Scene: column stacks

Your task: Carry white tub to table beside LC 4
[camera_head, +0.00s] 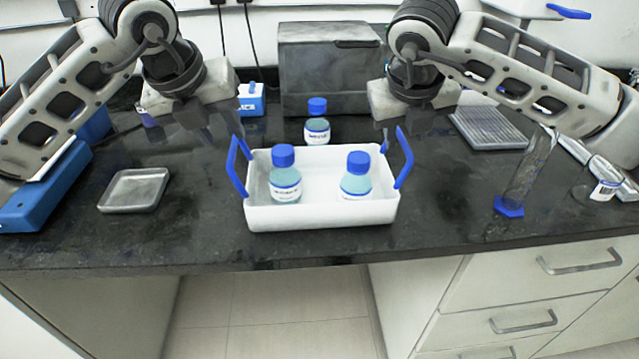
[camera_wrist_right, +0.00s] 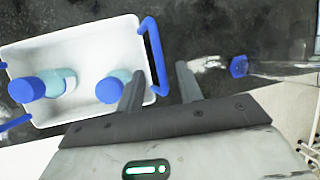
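The white tub (camera_head: 320,217) stands on the dark bench top near its front edge, with a blue handle at each end. Two blue-capped bottles stand inside, a left one (camera_head: 285,180) and a right one (camera_head: 356,182). My left gripper (camera_head: 205,128) is above the bench, behind and left of the left handle (camera_head: 237,165), apart from it; its fingers look spread. My right gripper (camera_head: 412,122) is behind the right handle (camera_head: 404,160). In the right wrist view, the right gripper (camera_wrist_right: 160,88) is open, with the handle (camera_wrist_right: 157,60) showing between and beyond its fingers, not clamped.
A third bottle (camera_head: 317,125) stands behind the tub, before a grey box (camera_head: 330,70). A shallow metal tray (camera_head: 134,190) is at left. A cylinder with a blue base (camera_head: 509,207) and a grey rack (camera_head: 488,127) are at right. Drawers (camera_head: 545,275) are below.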

